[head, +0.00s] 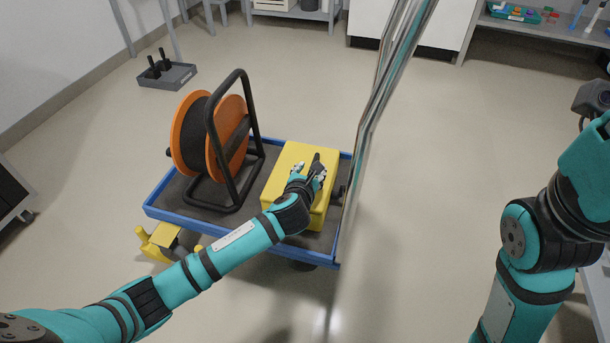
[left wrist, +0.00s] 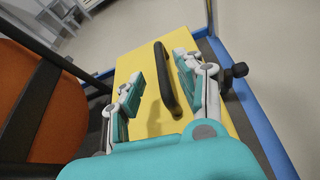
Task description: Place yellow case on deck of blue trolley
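The yellow case (head: 292,162) lies flat on the grey deck of the blue trolley (head: 178,217), at the deck's right side. Its black handle (left wrist: 163,78) stands up from its top. My left gripper (head: 309,172) is over the case top. In the left wrist view my left gripper (left wrist: 158,88) is open, one finger on each side of the handle with gaps showing. The trolley's blue rim (left wrist: 262,128) runs along the right there. My right arm shows at the right of the head view, but its gripper is out of frame.
An orange cable reel (head: 188,134) in a black frame (head: 232,160) stands on the deck left of the case. A shiny upright handle (head: 372,110) rises at the trolley's right end. A grey tray (head: 180,77) sits on the floor behind. The floor right of the trolley is clear.

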